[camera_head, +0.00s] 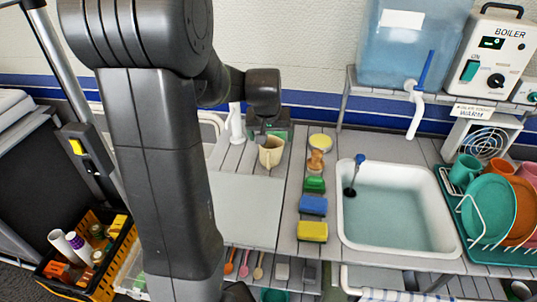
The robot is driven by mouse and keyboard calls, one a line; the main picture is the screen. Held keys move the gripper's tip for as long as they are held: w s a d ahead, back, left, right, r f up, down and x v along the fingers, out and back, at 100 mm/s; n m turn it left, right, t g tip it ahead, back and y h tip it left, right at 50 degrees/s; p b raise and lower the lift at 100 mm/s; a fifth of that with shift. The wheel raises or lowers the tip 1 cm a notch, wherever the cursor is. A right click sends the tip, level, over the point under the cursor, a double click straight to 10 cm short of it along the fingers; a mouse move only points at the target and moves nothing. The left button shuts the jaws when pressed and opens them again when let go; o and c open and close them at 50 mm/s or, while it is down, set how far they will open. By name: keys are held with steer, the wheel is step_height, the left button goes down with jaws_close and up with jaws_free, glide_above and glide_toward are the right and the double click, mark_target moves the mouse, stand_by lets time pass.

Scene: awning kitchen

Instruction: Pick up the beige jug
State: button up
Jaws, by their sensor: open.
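The beige jug (271,154) stands upright on the grey slatted counter, left of the sink. My arm reaches in from the left front, and its dark end hangs directly over the jug. My gripper (264,136) is open at the jug's top rim. The fingers are small and dark here, so I cannot tell whether they touch the jug or straddle its wall. The arm covers much of the counter to the left.
The sink (345,232) holds water. A white bottle (235,124) stands behind left. A dish rack (466,222) is at far right.

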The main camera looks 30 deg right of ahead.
mark_target(270, 146)
steer(key=x, duration=0.2)
steer(key=shift+w+d+f, duration=0.1)
steer(key=shift+f, duration=0.3)
steer(key=x, duration=0.2)
steer(key=w+x, duration=0.1)
steer(key=x, duration=0.1)
steer(key=shift+a+p, duration=0.2)
steer(key=shift+p, duration=0.2)
steer(key=shift+w+d+f, duration=0.1)
steer(key=shift+d+f, duration=0.1)
steer(key=shift+f, duration=0.35)
steer(key=c, duration=1.1)
